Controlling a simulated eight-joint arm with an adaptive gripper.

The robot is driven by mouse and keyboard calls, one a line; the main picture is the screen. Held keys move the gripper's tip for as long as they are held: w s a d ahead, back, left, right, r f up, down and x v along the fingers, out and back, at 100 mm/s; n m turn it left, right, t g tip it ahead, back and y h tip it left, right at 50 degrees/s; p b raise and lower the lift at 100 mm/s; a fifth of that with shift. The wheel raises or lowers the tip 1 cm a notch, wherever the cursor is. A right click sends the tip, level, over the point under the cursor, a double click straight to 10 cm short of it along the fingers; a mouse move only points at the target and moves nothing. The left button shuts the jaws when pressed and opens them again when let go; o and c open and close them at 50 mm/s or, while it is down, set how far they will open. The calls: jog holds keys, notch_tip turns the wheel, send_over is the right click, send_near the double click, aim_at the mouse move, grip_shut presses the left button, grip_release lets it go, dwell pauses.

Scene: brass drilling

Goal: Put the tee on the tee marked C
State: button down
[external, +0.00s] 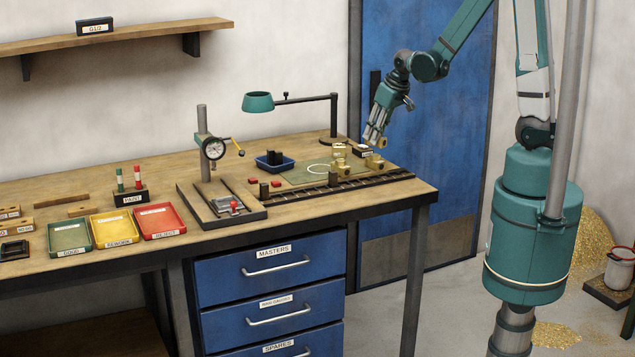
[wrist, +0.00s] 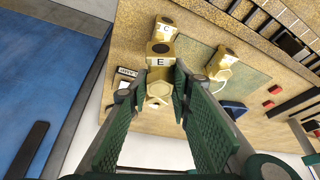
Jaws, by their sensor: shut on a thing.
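My gripper (external: 376,136) is shut on a brass tee (external: 382,142), raised above the right back part of the bench. In the wrist view this held tee (wrist: 160,54) shows the letter E and a hexagonal end between the fingers (wrist: 157,88).
A green mat (external: 300,177) and a dark slotted rail (external: 345,189) lie around the tees. A lamp (external: 258,102), a blue tray (external: 275,165) and a dial gauge stand (external: 203,145) are farther left.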

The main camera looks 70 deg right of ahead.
jog(key=shift+f, duration=1.6)
jog(key=shift+f+b, duration=0.15)
jog(key=shift+b, duration=0.15)
jog(key=c, duration=2.1)
grip_release()
jog(key=shift+r, duration=0.25)
jog(key=p+v, duration=0.1)
jog(key=v, duration=1)
jog(key=shift+s+r+p, duration=0.25)
jog(key=shift+r+p, duration=0.1)
jog(key=shift+p, duration=0.05)
jog(key=shift+a, duration=0.1)
